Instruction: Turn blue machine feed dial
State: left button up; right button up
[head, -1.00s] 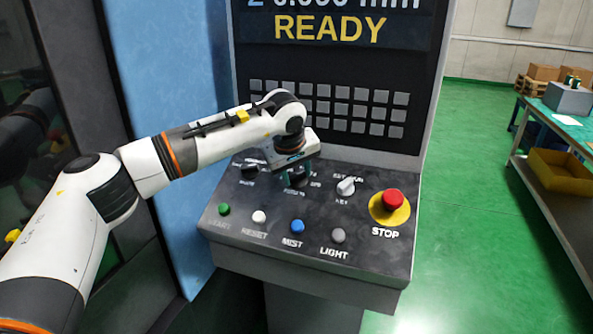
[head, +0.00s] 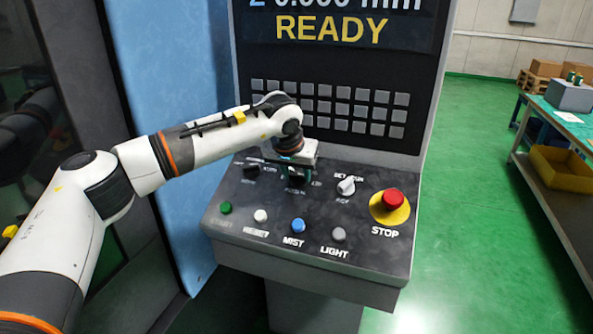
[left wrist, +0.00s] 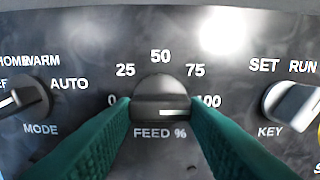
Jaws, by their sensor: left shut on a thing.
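The black feed dial (left wrist: 160,92) sits in the middle of the left wrist view, above the label FEED %. Its grip bar lies level, and its white line points right, toward the 100 mark. My left gripper (left wrist: 162,112) has one green finger on each side of the bar and is shut on it. In the head view my left gripper (head: 294,176) reaches down onto the panel, and the dial is mostly hidden under it. My right gripper is in neither view.
The mode knob (left wrist: 22,98) is left of the dial and the key switch (left wrist: 292,100) is right of it. The red stop button (head: 392,199) stands at the panel's right. Start, reset, mist and light buttons line the front. The screen above reads READY.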

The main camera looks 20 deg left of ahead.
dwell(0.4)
pick_arm(q)
jog(key=o, duration=1)
jog(key=b+v, duration=0.2)
jog(key=v, duration=1)
jog(key=shift+s+b, duration=0.1)
jog(key=shift+b, duration=0.2)
jog(key=shift+f, duration=0.1)
